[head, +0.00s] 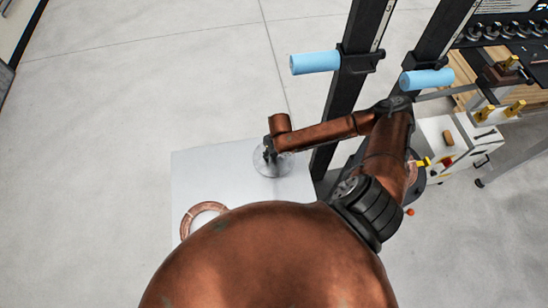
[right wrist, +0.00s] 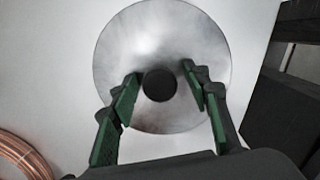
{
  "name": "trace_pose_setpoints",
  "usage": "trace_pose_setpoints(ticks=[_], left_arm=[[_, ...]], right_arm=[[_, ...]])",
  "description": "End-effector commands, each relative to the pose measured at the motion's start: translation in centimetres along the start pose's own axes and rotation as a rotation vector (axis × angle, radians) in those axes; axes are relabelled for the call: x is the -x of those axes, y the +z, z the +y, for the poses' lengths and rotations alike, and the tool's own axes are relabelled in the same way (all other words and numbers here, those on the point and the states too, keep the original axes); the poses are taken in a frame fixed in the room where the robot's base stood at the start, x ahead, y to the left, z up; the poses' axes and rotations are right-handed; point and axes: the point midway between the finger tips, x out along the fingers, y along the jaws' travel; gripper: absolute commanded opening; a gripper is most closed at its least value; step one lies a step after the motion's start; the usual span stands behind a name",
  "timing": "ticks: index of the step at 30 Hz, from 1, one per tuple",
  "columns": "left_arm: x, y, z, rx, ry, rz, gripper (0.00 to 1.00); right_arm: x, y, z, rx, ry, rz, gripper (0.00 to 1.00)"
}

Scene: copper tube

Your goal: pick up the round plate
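The round plate (head: 281,168) is a shiny silver disc on the white table top (head: 205,170). In the right wrist view the plate (right wrist: 163,35) fills the upper middle, with a dark round centre (right wrist: 160,84). My right gripper (head: 268,156) is over the plate in the head view and hides part of it. In the right wrist view the right gripper's green-padded fingers (right wrist: 160,85) are apart, one on each side of the dark centre, with nothing visibly clamped. Whether they touch the plate cannot be told. My left gripper is not in view.
A copper tube coil (head: 189,221) lies on the table, partly hidden by my body. Black uprights with light blue rollers (head: 315,62) stand right of the table. The floor on the left is clear.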

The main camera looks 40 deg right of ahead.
Motion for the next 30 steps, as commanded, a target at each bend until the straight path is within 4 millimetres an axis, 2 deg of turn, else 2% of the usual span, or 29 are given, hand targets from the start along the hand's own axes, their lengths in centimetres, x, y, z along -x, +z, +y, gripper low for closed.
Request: trace_pose_setpoints(ticks=[2,18,30], left_arm=[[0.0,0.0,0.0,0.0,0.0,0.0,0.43],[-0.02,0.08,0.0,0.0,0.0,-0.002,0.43],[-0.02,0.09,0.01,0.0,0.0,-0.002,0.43]], right_arm=[[0.02,0.02,0.0,0.0,0.0,0.0,0.36],[0.05,0.04,-0.01,0.0,0.0,-0.001,0.0],[0.14,0.15,0.0,0.0,0.0,-0.003,0.0]])
